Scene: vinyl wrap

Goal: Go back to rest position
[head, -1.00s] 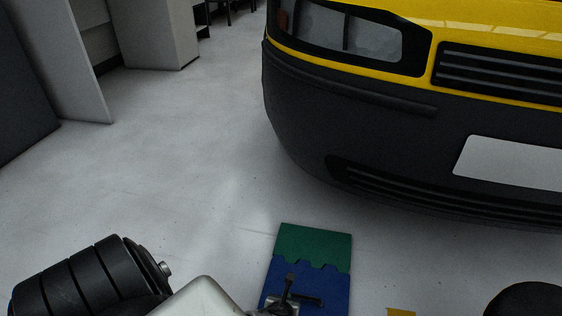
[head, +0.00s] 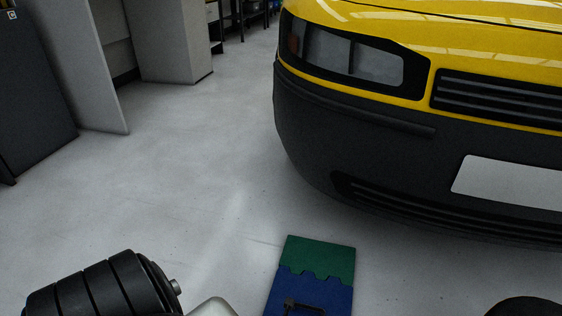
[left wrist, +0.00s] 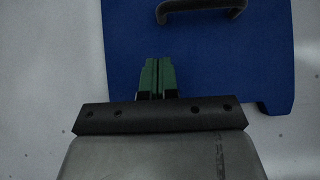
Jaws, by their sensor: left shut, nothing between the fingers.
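My left gripper (left wrist: 157,76) shows in the left wrist view with its two green fingers together and nothing between them. It is above a blue mat (left wrist: 255,60) that has a black handle-like piece (left wrist: 203,8) on it, just beyond the fingertips. In the head view my left arm comes in at the bottom left, and the gripper itself is out of the frame. Part of my right arm shows at the bottom right edge; its gripper is not in view.
A yellow van with a dark bumper (head: 350,140) fills the upper right. The green mat (head: 320,258) joins the blue mat (head: 312,294) on the floor. Grey cabinets (head: 175,45) and a dark cabinet (head: 35,100) stand at the left. The pale floor (head: 190,160) between is clear.

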